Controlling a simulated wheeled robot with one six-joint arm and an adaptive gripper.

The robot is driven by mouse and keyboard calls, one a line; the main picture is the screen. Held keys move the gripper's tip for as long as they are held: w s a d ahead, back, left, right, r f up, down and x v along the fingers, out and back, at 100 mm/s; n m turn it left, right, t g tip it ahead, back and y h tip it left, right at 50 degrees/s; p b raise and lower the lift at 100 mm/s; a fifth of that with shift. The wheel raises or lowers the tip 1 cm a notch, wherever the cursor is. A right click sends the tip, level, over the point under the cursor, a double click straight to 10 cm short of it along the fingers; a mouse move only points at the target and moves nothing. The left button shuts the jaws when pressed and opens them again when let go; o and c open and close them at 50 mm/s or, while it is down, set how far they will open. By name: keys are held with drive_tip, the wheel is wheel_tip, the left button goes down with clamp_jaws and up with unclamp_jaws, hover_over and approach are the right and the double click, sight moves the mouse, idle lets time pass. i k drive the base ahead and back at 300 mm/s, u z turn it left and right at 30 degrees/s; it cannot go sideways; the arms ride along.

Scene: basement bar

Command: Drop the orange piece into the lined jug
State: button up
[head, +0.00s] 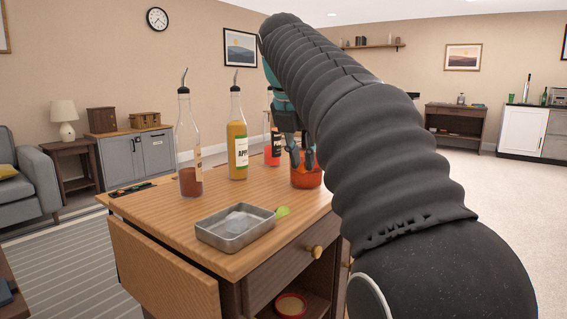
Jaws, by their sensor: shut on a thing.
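My gripper (304,163) is at the far right part of the wooden cart top, pointing down. Its fingertips are at the mouth of a small orange-red bowl (306,182). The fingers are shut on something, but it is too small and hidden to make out. I cannot pick out the orange piece separately from the bowl. I see no vessel that I can clearly tell is the lined jug; my arm hides part of the view on the right.
On the cart top (160,208) stand a bottle with dark red liquid (191,182), a yellow bottle (237,150) and a partly hidden red one (272,155). A metal tray (236,240) holding something clear is in front, beside a green piece (283,211).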

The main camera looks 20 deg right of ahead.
sight(311, 182)
drive_tip(key=k, duration=1)
